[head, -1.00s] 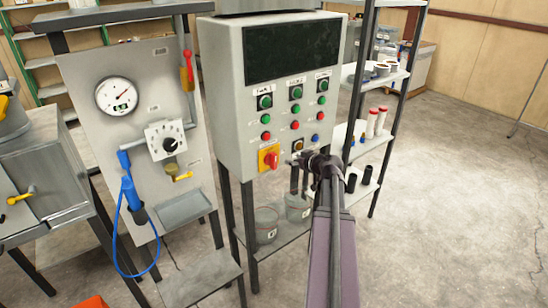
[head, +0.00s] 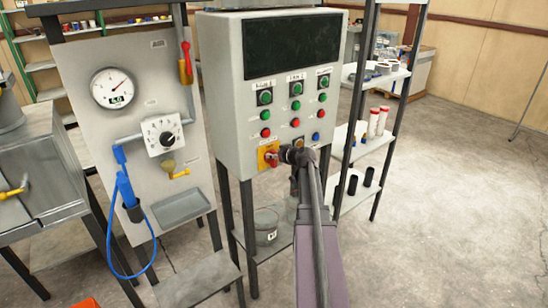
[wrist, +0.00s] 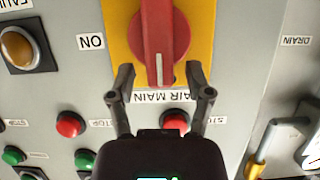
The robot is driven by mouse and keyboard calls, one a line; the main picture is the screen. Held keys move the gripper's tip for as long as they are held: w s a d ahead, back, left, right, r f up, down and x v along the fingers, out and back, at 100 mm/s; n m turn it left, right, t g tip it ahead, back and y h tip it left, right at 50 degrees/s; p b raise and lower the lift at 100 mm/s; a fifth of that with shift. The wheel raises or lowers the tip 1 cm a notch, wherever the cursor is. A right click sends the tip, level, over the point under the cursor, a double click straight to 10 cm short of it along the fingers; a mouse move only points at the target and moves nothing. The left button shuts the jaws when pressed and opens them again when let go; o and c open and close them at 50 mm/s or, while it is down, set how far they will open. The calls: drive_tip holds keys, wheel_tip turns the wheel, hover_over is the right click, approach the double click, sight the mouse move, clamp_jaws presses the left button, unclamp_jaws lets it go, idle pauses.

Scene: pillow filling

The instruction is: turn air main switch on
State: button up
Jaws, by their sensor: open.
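The air main switch (head: 266,151) is a red rotary knob on a yellow plate, at the lower left of the grey control panel (head: 225,90). In the wrist view the red knob (wrist: 160,40) has its raised handle upright with a white line on it, and the label "AIR MAIN" sits below. My gripper (wrist: 159,78) is open. One finger is on each side of the handle's lower end, with gaps visible. In the head view my gripper (head: 280,157) is at the switch and covers part of it.
An amber button (wrist: 17,48) lies left of the switch in the wrist view, with red buttons (wrist: 68,124) below. The gauge board (head: 150,75) with its blue hose (head: 124,190) stands left of the panel. A shelf rack (head: 385,75) stands right.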

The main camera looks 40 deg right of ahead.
drive_tip(key=shift+w+f, duration=0.15)
drive_tip(key=shift+w, duration=0.2)
clamp_jaws()
drive_tip(key=shift+d, duration=0.1)
idle(0.3)
drive_tip(key=d+f+m+t+y+b, duration=0.1)
drive_tip(key=m+y+b, duration=0.1)
drive_tip(key=m+b, duration=0.1)
drive_tip(key=f+m+t+y+b, duration=0.1)
drive_tip(key=m+y+b, duration=0.1)
drive_tip(key=m, duration=0.4)
drive_tip(key=d+f+m+t+y+b, duration=0.1)
drive_tip(key=m+y+b, duration=0.2)
drive_tip(key=m+b, duration=0.1)
drive_tip(key=shift+d+b, duration=0.35)
drive_tip(key=shift+b, duration=0.25)
drive_tip(key=shift+r+m, duration=0.1)
drive_tip(key=shift+m, duration=0.2)
